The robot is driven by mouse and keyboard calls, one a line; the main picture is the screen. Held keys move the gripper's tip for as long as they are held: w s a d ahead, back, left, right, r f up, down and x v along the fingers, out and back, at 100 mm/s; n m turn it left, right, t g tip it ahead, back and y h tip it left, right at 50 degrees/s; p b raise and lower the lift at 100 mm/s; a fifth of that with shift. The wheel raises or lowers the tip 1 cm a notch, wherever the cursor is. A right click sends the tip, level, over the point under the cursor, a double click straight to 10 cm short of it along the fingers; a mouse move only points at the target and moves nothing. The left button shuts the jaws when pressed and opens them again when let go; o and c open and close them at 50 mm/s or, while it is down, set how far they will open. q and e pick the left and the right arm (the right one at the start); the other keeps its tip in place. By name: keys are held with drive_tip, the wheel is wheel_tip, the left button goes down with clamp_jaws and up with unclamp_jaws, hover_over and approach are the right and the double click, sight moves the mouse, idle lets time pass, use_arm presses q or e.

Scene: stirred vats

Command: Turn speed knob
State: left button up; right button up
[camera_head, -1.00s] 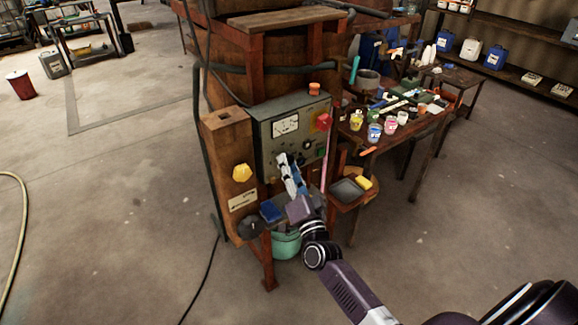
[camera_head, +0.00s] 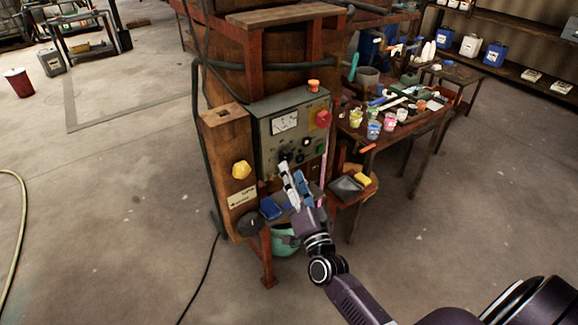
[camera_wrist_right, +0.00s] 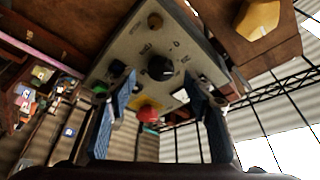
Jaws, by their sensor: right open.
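The grey control box (camera_head: 264,150) stands against the wooden vat. A black knob (camera_head: 285,154) sits low on its front panel, just above my right fingertips; in the right wrist view a large black knob (camera_wrist_right: 160,67) lies ahead, between and beyond the fingers. I cannot read a speed label. My right gripper (camera_head: 291,168) is open and empty, in front of the panel's lower part; its two blue-padded fingers stand apart in the wrist view (camera_wrist_right: 161,88). It appears clear of the knob. My left gripper is not in view.
A yellow knob (camera_head: 241,169) is on the wooden post at left. A cluttered table (camera_head: 398,133) stands at right. Open floor lies at left and front.

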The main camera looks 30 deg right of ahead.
drive_tip(key=v, duration=0.8)
drive_tip(key=s+a+f+n+g+y+b, duration=0.1)
drive_tip(key=s+a+f+n+g, duration=0.2)
drive_tip(key=f, duration=1)
drive_tip(key=s+a+f+n+g+y+b, duration=0.1)
drive_tip(key=s+f+n+g+y, duration=0.2)
drive_tip(key=f, duration=1)
drive_tip(key=s+a+f+n+g+b, duration=0.25)
drive_tip(key=s+f, duration=0.25)
drive_tip(key=f, duration=0.8)
drive_tip(key=s+f+n+g+b, duration=0.1)
drive_tip(key=s+f+n+g, duration=0.45)
drive_tip(key=s+f, duration=1.15)
drive_tip(key=s+f+g, duration=0.2)
drive_tip(key=s+f, duration=0.1)
drive_tip(key=s, duration=0.5)
drive_tip(key=s+f+g+b, duration=0.1)
drive_tip(key=s+f+g, duration=0.2)
drive_tip(key=s, duration=0.5)
drive_tip(key=shift+s+d+n+g+h, duration=0.3)
drive_tip(key=shift+s+d+h, duration=0.05)
drive_tip(key=shift+d+h, duration=0.05)
